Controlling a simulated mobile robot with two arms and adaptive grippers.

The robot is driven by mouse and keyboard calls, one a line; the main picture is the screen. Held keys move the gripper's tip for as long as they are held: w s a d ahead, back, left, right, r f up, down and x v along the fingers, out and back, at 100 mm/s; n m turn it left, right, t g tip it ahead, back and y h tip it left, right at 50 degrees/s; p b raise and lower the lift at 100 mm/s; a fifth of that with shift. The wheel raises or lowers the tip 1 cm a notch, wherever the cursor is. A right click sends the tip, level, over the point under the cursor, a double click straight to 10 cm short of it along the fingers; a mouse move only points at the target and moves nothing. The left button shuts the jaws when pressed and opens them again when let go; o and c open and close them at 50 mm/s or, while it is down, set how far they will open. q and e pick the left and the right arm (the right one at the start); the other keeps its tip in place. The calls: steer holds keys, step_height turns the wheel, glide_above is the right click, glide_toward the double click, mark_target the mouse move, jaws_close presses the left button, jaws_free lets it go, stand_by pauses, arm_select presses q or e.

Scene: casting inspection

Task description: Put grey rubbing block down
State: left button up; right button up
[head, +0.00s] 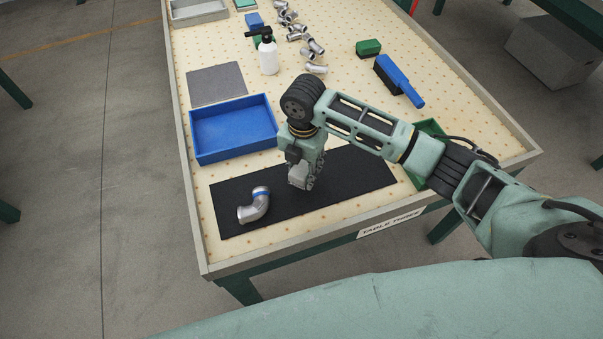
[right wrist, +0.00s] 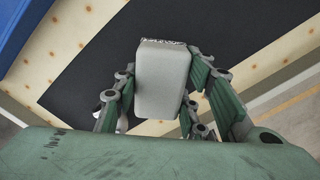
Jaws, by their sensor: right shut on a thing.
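The grey rubbing block (right wrist: 163,80) shows in the right wrist view between the two fingers of my right gripper (right wrist: 160,95), which is shut on it. The block is over the black mat (right wrist: 90,75). In the head view my right gripper (head: 302,182) points down over the middle of the black mat (head: 355,175); the block there is hard to tell apart from the fingers. I cannot tell whether the block touches the mat. My left gripper is not in view.
A silver pipe elbow (head: 255,206) with a blue band lies on the mat's left end. A blue tray (head: 240,149), a grey pad (head: 215,84) and a spray bottle (head: 268,57) stand behind. A blue-handled tool (head: 400,79) and a green block (head: 368,48) lie at the right.

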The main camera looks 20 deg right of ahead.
mark_target(301, 164)
steer(key=shift+w+a+f, duration=0.2)
steer(key=shift+w+f, duration=0.1)
steer(key=shift+w, duration=0.05)
steer(key=shift+f+p, duration=0.45)
steer(key=shift+f, duration=1.45)
steer(key=shift+f, duration=0.15)
steer(key=o, duration=1.1)
step_height(301, 164, up, 12)
steer(key=shift+r+b, duration=0.2)
steer(key=shift+b, duration=0.4)
